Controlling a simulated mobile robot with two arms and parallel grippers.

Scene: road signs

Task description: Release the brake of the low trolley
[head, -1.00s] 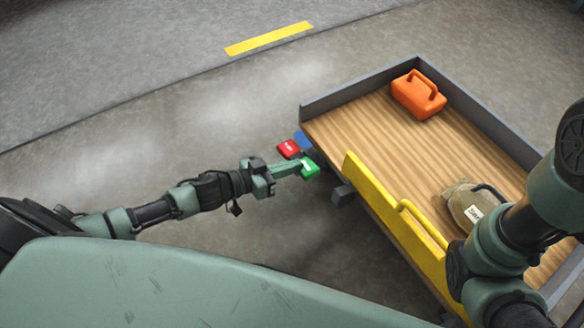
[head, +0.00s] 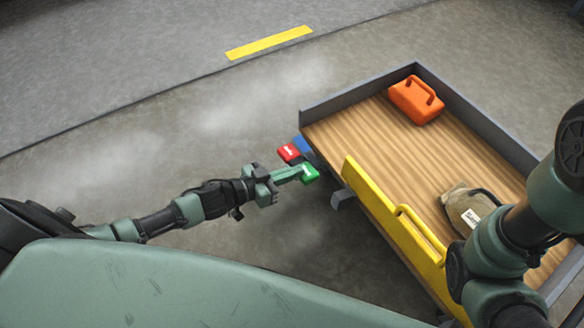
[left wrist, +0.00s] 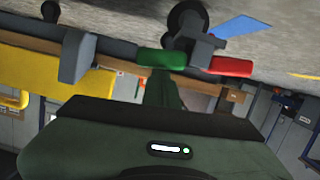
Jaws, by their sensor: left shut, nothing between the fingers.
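The low trolley (head: 350,140) has a wooden deck, a grey rim and a yellow end board (head: 395,225) with a handle. At its near-left corner are a red pedal (head: 288,153) and a green pedal (head: 311,173), side by side. My left gripper (head: 298,172) is shut and empty, its tips at the green pedal's left edge, apparently touching it. In the left wrist view the fingers (left wrist: 165,85) meet the green pedal (left wrist: 162,58); the red pedal (left wrist: 230,66) is to the right. My right gripper is out of view.
An orange box (head: 416,99) and a sack (head: 465,207) lie on the deck. A blue piece (head: 303,143) lies by the red pedal. A dark caster (left wrist: 187,18) shows behind the pedals. The concrete floor to the left is clear, with a yellow stripe (head: 269,42) farther off.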

